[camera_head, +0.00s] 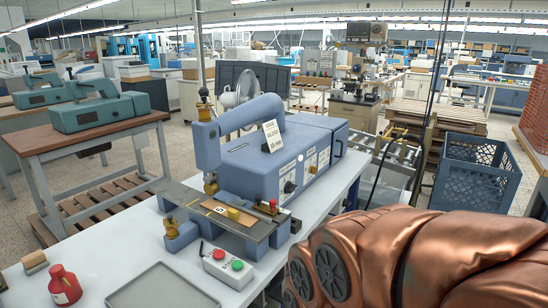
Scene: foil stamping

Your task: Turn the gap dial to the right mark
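The blue-grey foil stamping press (245,165) stands on the white table in the middle of the view. Its right-facing side carries pale panels with dark knobs. The nearest black knob (290,187) is the largest, and another control panel (311,165) sits farther back along the same side. I cannot read the labels or marks, so I cannot tell which is the gap dial or where it points. My gripper is not in view.
A control box (228,266) with red and green buttons, a grey tray (162,290) and a red bottle (64,285) are on the white table (110,262). A blue crate (475,172) stands at right. My copper-coloured arm hides the lower right.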

